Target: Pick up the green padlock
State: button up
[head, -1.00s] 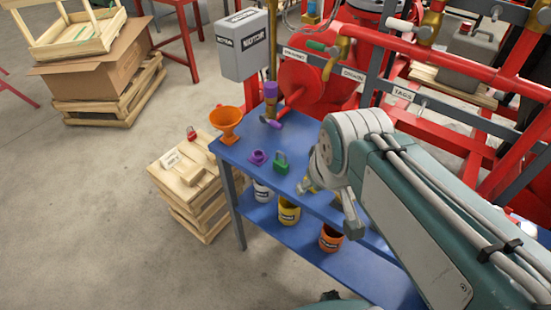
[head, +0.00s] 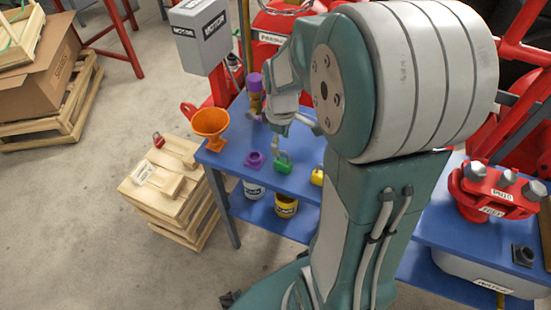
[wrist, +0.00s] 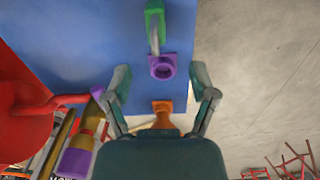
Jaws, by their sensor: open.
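My gripper (head: 292,135) is above the table close to the padlock in the head view. In the wrist view my gripper (wrist: 160,76) is open and empty. Its fingers are on either side of the purple ring in the picture, with the padlock beyond the fingertips.
A purple and brass piece (head: 256,92) is behind the padlock. A yellow padlock (head: 317,177) is at the right. Cups (head: 286,205) are on the lower shelf. A wooden crate stack (head: 165,180) stands left of the table.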

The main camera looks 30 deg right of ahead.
aim_at(283, 161)
jog(key=f, duration=0.3)
jog(key=shift+d, duration=0.3)
notch_tip(283, 161, down, 6)
jog(key=shift+s+r, duration=0.15)
jog(key=shift+r, duration=0.1)
jog(key=shift+d+f, duration=0.1)
jog(key=shift+d, duration=0.1)
jog(key=shift+a, duration=0.1)
grip_shut()
